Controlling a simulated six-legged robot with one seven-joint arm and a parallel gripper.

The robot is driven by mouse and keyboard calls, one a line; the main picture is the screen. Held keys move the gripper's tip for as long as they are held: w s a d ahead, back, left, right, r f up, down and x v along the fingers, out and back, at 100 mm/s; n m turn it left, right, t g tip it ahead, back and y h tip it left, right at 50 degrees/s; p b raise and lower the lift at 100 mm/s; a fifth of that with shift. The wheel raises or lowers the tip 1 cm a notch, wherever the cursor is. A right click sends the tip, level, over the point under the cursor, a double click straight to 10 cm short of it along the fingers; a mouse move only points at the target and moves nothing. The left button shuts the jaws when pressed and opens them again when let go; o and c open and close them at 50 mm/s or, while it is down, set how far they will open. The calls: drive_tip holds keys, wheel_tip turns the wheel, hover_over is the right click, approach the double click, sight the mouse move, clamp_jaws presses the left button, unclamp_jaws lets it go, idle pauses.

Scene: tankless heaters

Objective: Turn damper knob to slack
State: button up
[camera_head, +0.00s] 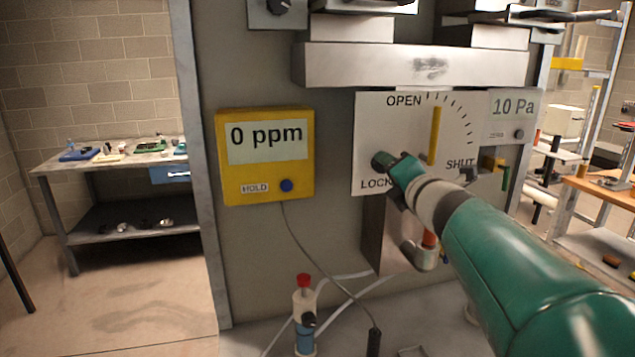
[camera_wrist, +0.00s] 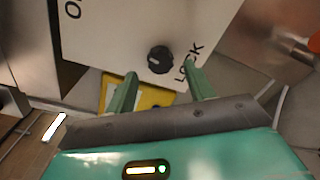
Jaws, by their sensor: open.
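The black damper knob (camera_head: 379,160) is on the white dial panel (camera_head: 385,115), just above the printed word LOCK. In the head view my gripper (camera_head: 393,164) is close in front of the knob and partly covers it. In the wrist view the knob (camera_wrist: 160,60) shows a pale pointer mark and lies just beyond and between the two green fingertips. My gripper (camera_wrist: 161,82) is open, with a finger toward each side of the knob and no clear contact. I cannot read any slack label; my arm covers part of the panel.
A yellow lever (camera_head: 434,135) stands upright on the panel, right of my gripper. A yellow 0 ppm meter (camera_head: 265,190) is to the left, and a 10 Pa gauge (camera_head: 513,115) to the right. A metal duct (camera_head: 420,65) juts out above. A red-topped bottle (camera_head: 304,310) stands below.

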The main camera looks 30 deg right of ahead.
drive_tip(key=v, duration=1)
